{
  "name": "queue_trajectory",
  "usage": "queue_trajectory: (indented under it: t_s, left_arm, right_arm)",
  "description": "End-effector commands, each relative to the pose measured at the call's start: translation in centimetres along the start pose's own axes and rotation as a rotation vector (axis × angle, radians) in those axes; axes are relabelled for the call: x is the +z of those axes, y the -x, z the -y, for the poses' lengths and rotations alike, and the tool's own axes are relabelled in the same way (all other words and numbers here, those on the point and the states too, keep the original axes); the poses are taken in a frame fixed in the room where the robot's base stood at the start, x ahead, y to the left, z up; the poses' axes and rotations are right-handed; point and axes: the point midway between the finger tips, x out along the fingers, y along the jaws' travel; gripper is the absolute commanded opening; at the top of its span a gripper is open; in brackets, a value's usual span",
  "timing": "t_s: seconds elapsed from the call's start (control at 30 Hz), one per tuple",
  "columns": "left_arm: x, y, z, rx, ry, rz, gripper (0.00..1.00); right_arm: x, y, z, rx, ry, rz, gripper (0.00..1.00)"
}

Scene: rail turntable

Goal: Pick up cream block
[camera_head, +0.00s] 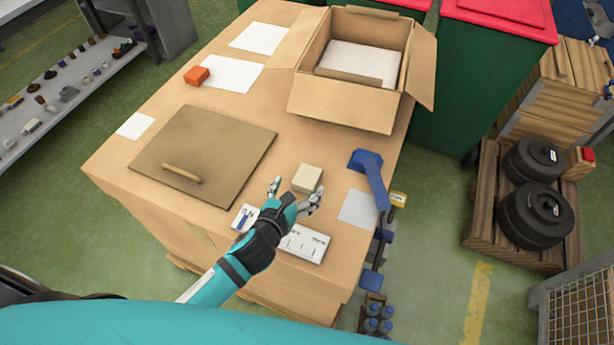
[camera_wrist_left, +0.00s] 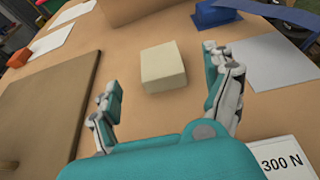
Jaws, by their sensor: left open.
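The cream block (camera_head: 307,178) sits on the wooden table, just beyond my left gripper. In the left wrist view the cream block (camera_wrist_left: 163,67) lies ahead of the fingers, roughly in line with the gap between them. My left gripper (camera_head: 295,192) is open and empty, with its fingers spread low over the table. Both fingers also show in the left wrist view (camera_wrist_left: 162,80). A clear strip of table shows between the palm and the block. My right gripper is not in view.
A brown board with a handle (camera_head: 205,155) lies left of the block. An open cardboard box (camera_head: 340,107) stands behind. A blue object (camera_head: 370,178) is to the right. White cards with print (camera_head: 304,243) lie near the gripper. An orange block (camera_head: 196,75) is at the far left.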

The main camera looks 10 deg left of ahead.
Motion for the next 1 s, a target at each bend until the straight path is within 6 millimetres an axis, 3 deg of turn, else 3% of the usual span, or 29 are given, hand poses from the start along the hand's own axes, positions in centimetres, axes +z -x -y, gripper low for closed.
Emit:
queue_trajectory:
  t_s: [0.23,0.53,0.83,1.0]
  left_arm:
    - [0.0,-1.8,0.0,0.0,0.003,-0.001,0.85]
    - [-0.3,-5.8,0.0,0.0,0.004,-0.001,0.85]
    - [-0.4,-6.2,0.0,-0.001,0.001,-0.001,0.85]
    - [-0.4,-6.2,0.0,-0.001,0.001,-0.001,0.62]
  right_arm:
    - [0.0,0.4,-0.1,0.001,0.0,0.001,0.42]
    - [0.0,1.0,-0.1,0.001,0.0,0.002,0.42]
    - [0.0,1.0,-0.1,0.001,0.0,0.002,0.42]
    - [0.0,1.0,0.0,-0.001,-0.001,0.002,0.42]
